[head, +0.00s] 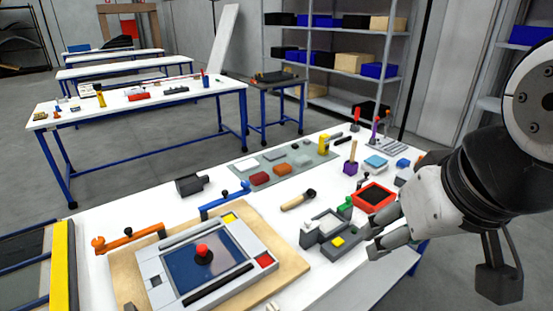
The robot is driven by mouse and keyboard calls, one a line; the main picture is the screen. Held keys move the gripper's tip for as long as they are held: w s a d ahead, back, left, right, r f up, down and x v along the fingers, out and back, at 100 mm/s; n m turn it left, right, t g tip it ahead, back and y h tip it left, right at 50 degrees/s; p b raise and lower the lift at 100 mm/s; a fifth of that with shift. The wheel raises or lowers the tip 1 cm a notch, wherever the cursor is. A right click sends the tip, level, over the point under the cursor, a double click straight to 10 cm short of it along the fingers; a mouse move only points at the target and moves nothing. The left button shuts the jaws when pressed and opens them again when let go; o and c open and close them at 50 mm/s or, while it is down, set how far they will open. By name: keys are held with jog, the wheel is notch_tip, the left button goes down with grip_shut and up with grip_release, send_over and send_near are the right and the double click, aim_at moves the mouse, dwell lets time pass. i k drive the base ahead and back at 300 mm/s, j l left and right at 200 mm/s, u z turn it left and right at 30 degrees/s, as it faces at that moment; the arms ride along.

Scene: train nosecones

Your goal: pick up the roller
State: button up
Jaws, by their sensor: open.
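A short tool with a tan wooden handle and a dark round end (298,200) lies flat on the white table in the head view. It may be the roller, but it is too small to be certain. My gripper (379,243) is at the right, over the table's right side near a grey fixture. Its fingers are open, and I see nothing between them. The tool lies to the left of my gripper, apart from it.
A grey fixture with a yellow square (334,234) and a red-rimmed tray (361,197) stand close to my gripper. A blue panel with a red knob (203,254) lies on a wooden board at the left. A grey-green mat (244,166) with several blocks lies behind.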

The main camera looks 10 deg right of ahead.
aim_at(310, 192)
jog(key=i+l+u, duration=0.35)
jog(key=l, duration=0.3)
jog(key=i+l+u, duration=0.15)
jog(key=l, duration=0.2)
jog(key=i+l+u, duration=0.15)
jog(key=l, duration=0.25)
jog(key=i+l+u, duration=0.2)
jog(key=l, duration=0.2)
jog(key=l+u, duration=0.15)
jog(key=l, duration=0.2)
